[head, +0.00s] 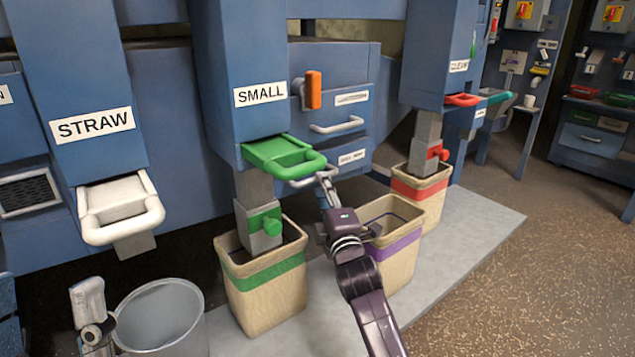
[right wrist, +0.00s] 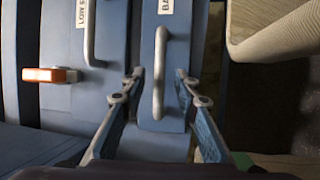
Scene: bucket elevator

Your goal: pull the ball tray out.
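The ball tray seems to be the low blue drawer front with a small label (head: 351,157); the label is too small to read surely. Its pale bar handle (head: 306,181) is partly behind the green handle in the head view. My right gripper (head: 326,177) is at this handle. In the right wrist view, the bar handle (right wrist: 159,75) lies between the two open fingers of the gripper (right wrist: 159,76), with a gap on each side. The tray front (right wrist: 148,20) looks flush with the cabinet. My left gripper is not in view.
An upper drawer handle (head: 337,125) and an orange lever (head: 313,90) sit above. A green gate handle (head: 285,155) juts out at left. Sacks with green (head: 264,285), purple (head: 400,248) and red (head: 418,193) bands stand below. A grey bucket (head: 160,318) is at lower left.

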